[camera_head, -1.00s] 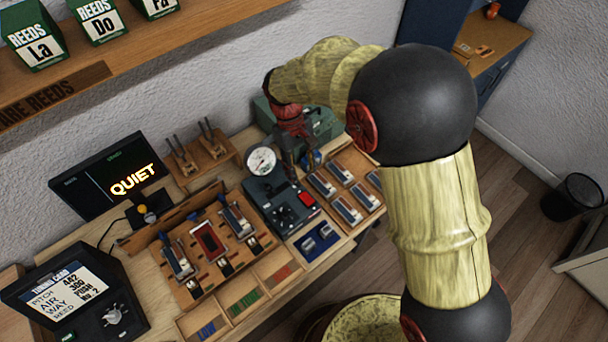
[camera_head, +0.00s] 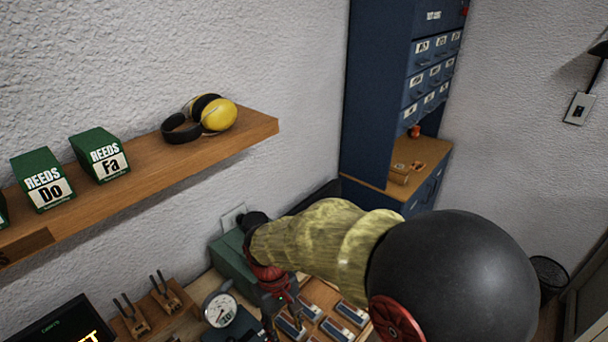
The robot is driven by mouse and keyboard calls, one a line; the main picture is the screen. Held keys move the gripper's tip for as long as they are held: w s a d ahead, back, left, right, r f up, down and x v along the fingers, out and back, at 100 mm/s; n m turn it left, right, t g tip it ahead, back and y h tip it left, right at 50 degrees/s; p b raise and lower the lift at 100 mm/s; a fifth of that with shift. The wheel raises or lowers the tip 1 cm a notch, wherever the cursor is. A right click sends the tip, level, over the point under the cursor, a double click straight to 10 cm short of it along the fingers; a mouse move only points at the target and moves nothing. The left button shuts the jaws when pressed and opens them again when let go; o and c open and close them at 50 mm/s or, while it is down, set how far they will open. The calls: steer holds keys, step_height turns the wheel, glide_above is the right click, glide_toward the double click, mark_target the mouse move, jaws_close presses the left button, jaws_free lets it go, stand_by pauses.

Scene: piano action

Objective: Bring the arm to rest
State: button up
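My arm with its pale yellow sleeve reaches in from the lower right over the workbench. My gripper (camera_head: 271,312) hangs below the red wrist joint, fingers pointing down, beside a round white dial gauge (camera_head: 220,309) and left of the tray of reed blocks (camera_head: 330,316). The fingers are small and dark and partly cut off by the lower edge, so I cannot tell whether they are open or shut. I see nothing clearly held in them.
A green box (camera_head: 230,256) stands close behind my wrist. A wooden shelf (camera_head: 190,165) carries green reed boxes (camera_head: 100,155) and yellow earmuffs (camera_head: 219,114). Wooden tool stands (camera_head: 152,308) and a dark screen (camera_head: 62,325) are at lower left. A blue cabinet (camera_head: 385,90) stands behind.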

steer(key=s+d+r+m+t+b, duration=0.3)
steer(key=s+d+r, duration=0.2)
steer(key=d, duration=0.6)
steer(key=s+d+r+m+t+y+b, duration=0.1)
steer(key=s+d+r+m+t+b, duration=0.3)
steer(key=d, duration=0.8)
step_height(320, 180, up, 3)
steer(key=shift+s+d+r+m+y, duration=0.15)
steer(key=shift+s+m+y, duration=0.15)
steer(key=shift+s, duration=0.8)
